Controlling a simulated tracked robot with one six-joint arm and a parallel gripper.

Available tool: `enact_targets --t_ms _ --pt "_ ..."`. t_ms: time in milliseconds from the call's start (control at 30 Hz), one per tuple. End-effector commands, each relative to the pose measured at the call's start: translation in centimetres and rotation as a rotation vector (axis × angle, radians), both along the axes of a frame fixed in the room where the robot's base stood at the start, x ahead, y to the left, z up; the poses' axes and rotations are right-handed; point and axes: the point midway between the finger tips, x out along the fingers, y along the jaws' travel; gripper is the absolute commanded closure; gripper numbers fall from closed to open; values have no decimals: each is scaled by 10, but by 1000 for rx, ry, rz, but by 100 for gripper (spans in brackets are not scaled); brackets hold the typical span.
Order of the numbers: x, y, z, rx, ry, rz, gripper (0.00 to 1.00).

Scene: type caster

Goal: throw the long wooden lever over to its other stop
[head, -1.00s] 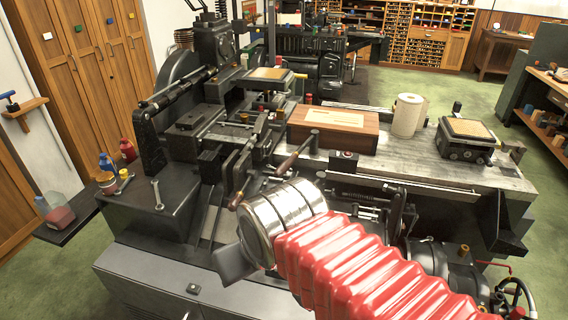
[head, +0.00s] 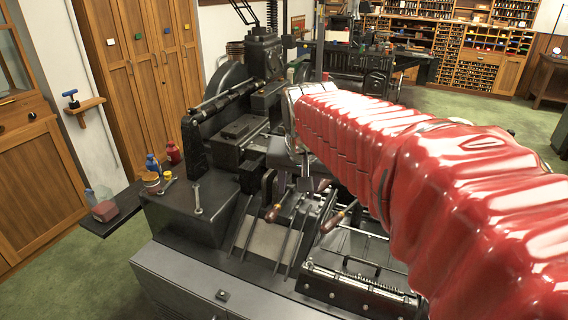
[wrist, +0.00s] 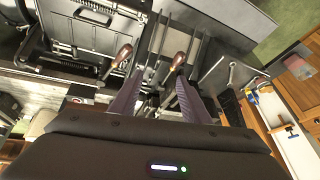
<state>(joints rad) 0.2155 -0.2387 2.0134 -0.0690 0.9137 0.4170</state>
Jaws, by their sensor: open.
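Two levers with brown wooden handles stand out from the front of the black machine. The left handle (head: 272,213) and the right handle (head: 335,221) tilt in the head view; I cannot tell surely which is the long lever. In the wrist view the left one's handle (wrist: 178,61) is just beyond the right fingertip, its rod running back between the fingers. The other handle (wrist: 125,53) lies outside the left finger. My gripper (wrist: 161,80) is open and empty above the levers. In the head view the red-sleeved arm hides part of it; a dark finger shows above the handles.
A ribbed plate with a bar handle (head: 358,266) is right of the levers. Wooden cabinets (head: 130,70) line the left wall.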

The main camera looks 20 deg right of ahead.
Motion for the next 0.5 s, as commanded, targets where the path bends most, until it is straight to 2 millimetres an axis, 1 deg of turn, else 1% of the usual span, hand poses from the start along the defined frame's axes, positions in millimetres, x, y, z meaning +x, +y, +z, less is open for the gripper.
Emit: enact_targets --t_ms 33,100,333,500 --pt "10 -10 -1 6 3 -32 57" --pt "23 -21 0 16 1 -78 57" --pt "63 -65 -3 44 -5 -230 57" --pt "90 -100 -11 65 -12 -341 57"
